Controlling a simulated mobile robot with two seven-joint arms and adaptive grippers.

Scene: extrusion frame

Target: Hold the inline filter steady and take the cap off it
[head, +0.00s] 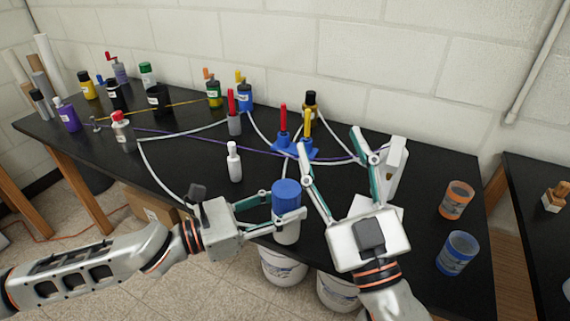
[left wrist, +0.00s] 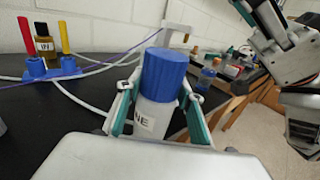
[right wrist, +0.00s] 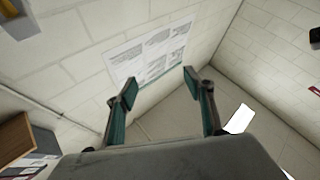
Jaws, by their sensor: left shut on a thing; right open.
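The inline filter shows in the head view as a white body (head: 288,232) with a blue cap (head: 286,194) on top. It stands about upright near the table's front edge; I cannot tell whether its base touches the table. My left gripper (head: 285,214) is shut on the white body, just below the cap. In the left wrist view, the cap (left wrist: 164,74) sits on the body (left wrist: 153,117), whose label is partly hidden. My right gripper (head: 330,143) is open and empty, right of and beyond the filter in the head view. The right wrist view shows only empty space between its fingers (right wrist: 160,86).
A blue holder (head: 300,148) with red and yellow sticks stands behind. A white bottle (head: 234,164) stands left of the filter. A white upright stand (head: 397,158) is beside my right gripper. Orange (head: 456,200) and blue (head: 457,253) cups stand right. Pale tubing (head: 160,165) crosses the black table.

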